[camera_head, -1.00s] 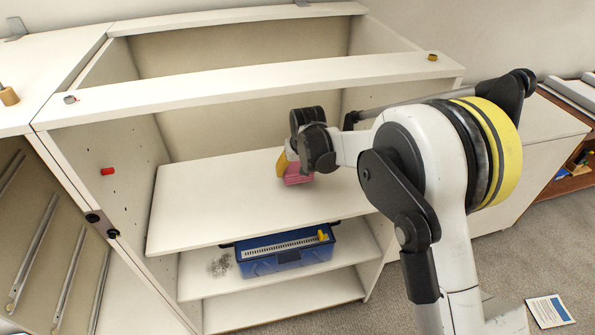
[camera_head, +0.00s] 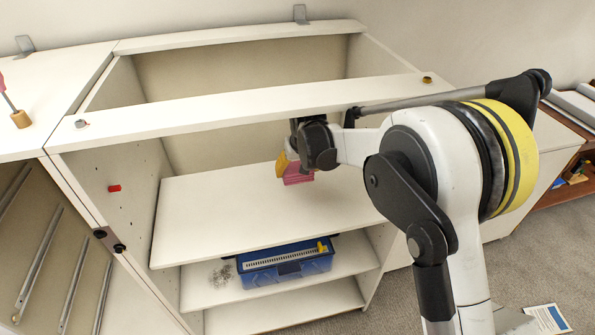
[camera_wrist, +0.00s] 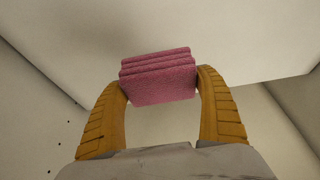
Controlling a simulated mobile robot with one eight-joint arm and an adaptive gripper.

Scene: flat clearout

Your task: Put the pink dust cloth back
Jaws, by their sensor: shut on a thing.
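The folded pink dust cloth (camera_head: 297,174) is held between the fingers of my gripper (camera_head: 285,163), inside the open cabinet over its upper shelf (camera_head: 225,212). In the wrist view the layered pink cloth (camera_wrist: 158,78) sits between the two orange-brown fingertips of my gripper (camera_wrist: 160,82), which are shut on it from both sides. A pale surface lies just beyond the cloth there. I cannot tell whether the cloth touches the shelf. My wrist hides part of the shelf behind it.
A blue toolbox (camera_head: 285,268) with a yellow item stands on the shelf below, beside a small grey pile (camera_head: 222,275). A red peg (camera_head: 114,188) sticks out of the left cabinet wall. A white top rail (camera_head: 250,108) crosses above my gripper. The upper shelf's left part is clear.

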